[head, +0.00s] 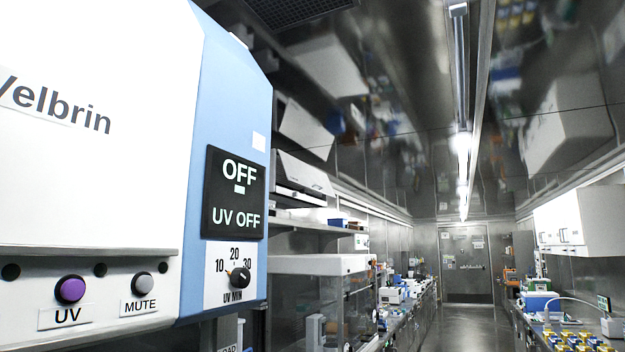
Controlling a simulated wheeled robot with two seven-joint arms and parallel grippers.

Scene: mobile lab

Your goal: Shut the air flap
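No air flap can be made out in the head view. A large white and blue machine (226,90) marked "Velbrin" fills the left side, close to me. Its dark display (235,193) reads "OFF" and "UV OFF". Below the display is a black dial (240,277) marked 10, 20, 30 and "UV MIN". On the lower front are a purple UV button (70,289) and a grey MUTE button (142,284). The machine's top and lower parts are cut off by the picture's edges. Neither of my grippers is in view.
Beyond the machine, a glass-fronted cabinet (320,264) and a cluttered bench line the left wall. Another bench with yellow-topped items (575,340) runs along the right. A clear aisle (463,318) between them leads to a metal door (466,263).

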